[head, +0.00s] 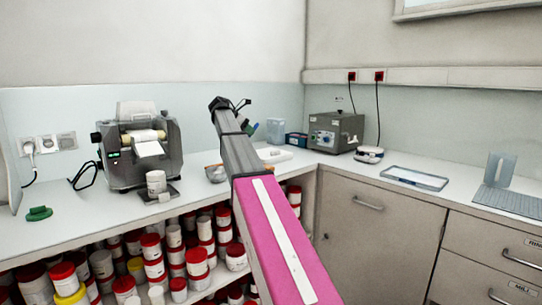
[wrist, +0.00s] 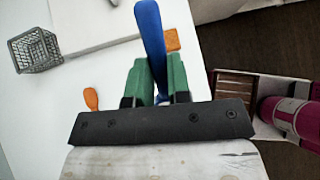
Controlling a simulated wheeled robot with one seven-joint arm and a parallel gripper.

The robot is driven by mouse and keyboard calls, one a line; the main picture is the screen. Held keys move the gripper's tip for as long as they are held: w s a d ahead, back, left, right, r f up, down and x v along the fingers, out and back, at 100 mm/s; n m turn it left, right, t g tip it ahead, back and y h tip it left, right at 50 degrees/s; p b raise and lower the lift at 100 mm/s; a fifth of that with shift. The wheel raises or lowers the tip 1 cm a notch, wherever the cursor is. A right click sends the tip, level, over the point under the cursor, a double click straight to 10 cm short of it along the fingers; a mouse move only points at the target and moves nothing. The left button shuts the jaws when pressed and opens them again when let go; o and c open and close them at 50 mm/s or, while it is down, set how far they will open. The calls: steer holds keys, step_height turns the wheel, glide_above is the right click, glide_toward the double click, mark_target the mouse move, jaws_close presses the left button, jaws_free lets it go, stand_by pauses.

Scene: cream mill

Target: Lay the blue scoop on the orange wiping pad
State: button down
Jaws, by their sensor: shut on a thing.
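My gripper (wrist: 155,85) has green fingers and is shut on the blue scoop (wrist: 150,35). In the wrist view the scoop's blue shaft points up and away from between the fingers; its lower end is hidden by the gripper. An orange patch (wrist: 172,40), which looks like the wiping pad, lies on the white worktop just right of the scoop, partly hidden behind it. I cannot tell the height of the scoop above it. In the head view my arm hides most of the gripper; a green part of it (head: 253,127) shows past the arm.
In the wrist view, a grey basket (wrist: 35,50) stands at the left and an orange spoon-like thing (wrist: 91,97) lies near the gripper.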

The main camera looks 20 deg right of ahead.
steer(key=shift+s+a+f+x, duration=0.15)
steer(key=shift+f+x, duration=0.05)
steer(key=shift+x, duration=1.85)
steer(key=shift+s+a+f+x, duration=0.1)
steer(key=shift+a+f+x, duration=0.05)
steer(key=shift+x, duration=1.9)
steer(key=shift+s+a+f+x, duration=0.15)
steer(key=shift+f+x, duration=0.05)
steer(key=shift+x, duration=1.85)
steer(key=shift+f, duration=0.6)
steer(key=c, duration=1.1)
jaws_free()
steer(key=shift+r, duration=0.1)
steer(key=shift+r, duration=0.25)
steer(key=v, duration=1.2)
steer(key=shift+s+r, duration=0.1)
steer(key=shift+r, duration=0.25)
